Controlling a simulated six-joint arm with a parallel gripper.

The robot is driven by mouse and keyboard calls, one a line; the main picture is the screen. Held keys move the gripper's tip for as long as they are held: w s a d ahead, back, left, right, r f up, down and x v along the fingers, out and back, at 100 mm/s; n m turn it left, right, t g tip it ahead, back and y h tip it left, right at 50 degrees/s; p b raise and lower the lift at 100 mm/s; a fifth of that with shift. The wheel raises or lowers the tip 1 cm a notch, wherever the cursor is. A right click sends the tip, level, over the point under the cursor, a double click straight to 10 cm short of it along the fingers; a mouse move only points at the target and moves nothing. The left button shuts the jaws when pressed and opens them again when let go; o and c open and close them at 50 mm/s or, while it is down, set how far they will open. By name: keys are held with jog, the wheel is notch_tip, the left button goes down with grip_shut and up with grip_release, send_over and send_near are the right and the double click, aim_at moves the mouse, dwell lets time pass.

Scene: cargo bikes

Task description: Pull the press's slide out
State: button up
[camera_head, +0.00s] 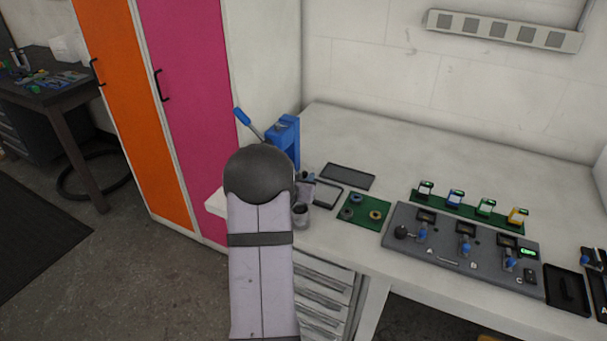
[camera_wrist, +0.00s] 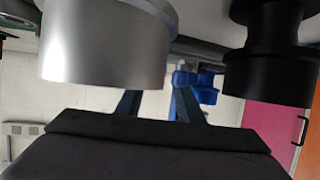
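The blue press (camera_head: 285,138) stands at the left end of the white bench, with a blue-handled lever (camera_head: 243,118) sticking up to the left. My dark round arm joint covers its lower part in the head view, so the slide cannot be made out. In the wrist view, which looks upside down, the blue press (camera_wrist: 207,90) shows small beyond my gripper (camera_wrist: 157,103). The two gripper fingers stand apart with a gap between them, and nothing is seen held. My gripper is hidden behind my arm in the head view.
A grey cup (camera_head: 301,216), a black tray (camera_head: 348,176) and a green mat (camera_head: 363,211) with rings lie near the press. A grey control panel (camera_head: 460,248) is to the right. A pink locker (camera_head: 188,90) stands left. A silver cylinder (camera_wrist: 105,45) looms close in the wrist view.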

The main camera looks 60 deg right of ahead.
jog(key=shift+x, duration=1.35)
jog(key=shift+c, duration=0.3)
grip_shut()
jog(key=s+b, duration=0.4)
jog(key=s, duration=0.6)
jog(key=shift+s+b, duration=0.2)
jog(key=shift+b, duration=0.15)
jog(key=shift+o, duration=0.3)
grip_release()
jog(key=shift+s, duration=0.1)
